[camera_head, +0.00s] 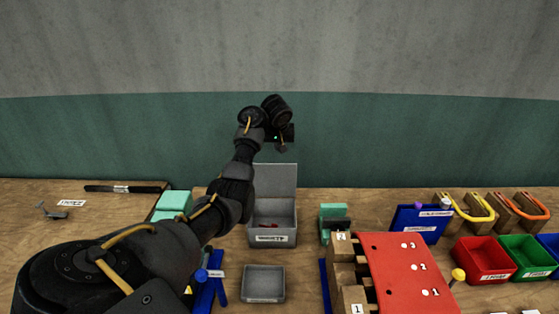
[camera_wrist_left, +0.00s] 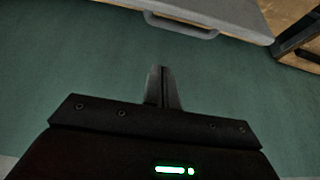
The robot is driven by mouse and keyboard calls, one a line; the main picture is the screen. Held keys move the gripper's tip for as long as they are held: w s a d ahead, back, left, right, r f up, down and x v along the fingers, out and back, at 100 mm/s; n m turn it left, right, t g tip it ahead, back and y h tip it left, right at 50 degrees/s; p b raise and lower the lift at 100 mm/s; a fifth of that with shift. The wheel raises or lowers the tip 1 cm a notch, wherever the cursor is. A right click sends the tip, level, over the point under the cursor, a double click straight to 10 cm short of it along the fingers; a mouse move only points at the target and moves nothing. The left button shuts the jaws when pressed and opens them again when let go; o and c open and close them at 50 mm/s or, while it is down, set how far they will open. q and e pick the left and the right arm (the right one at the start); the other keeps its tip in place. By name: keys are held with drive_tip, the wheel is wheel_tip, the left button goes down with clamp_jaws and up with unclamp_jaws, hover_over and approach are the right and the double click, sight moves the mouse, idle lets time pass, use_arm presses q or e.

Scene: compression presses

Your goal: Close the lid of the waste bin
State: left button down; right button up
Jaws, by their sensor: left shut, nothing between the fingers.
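The waste bin (camera_head: 287,237) is a grey box with a white label on its front, standing at the back of the wooden table. Its grey lid (camera_head: 283,178) stands open, upright at the bin's rear. Some red pieces lie inside the bin. My left gripper (camera_head: 281,149) is above the lid's top edge, shut and empty. In the left wrist view its fingertips (camera_wrist_left: 161,70) are together in front of the teal wall. The lid's edge with a grey handle (camera_wrist_left: 182,27) shows at the top there, apart from the fingertips. My right gripper is not in view.
A small grey tray (camera_head: 264,284) lies in front of the bin. A teal-green block (camera_head: 332,212) and a red sloped panel (camera_head: 407,268) stand to the right. Red (camera_head: 483,260) and green (camera_head: 526,258) bins are farther right. The teal wall (camera_head: 400,140) rises behind the table.

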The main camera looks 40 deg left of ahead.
sight(273, 177)
use_arm(q)
wheel_tip(273, 177, down, 6)
drive_tip(key=p, duration=0.4)
drive_tip(key=shift+f+p, duration=0.15)
drive_tip(key=shift+p, duration=0.25)
idle(0.3)
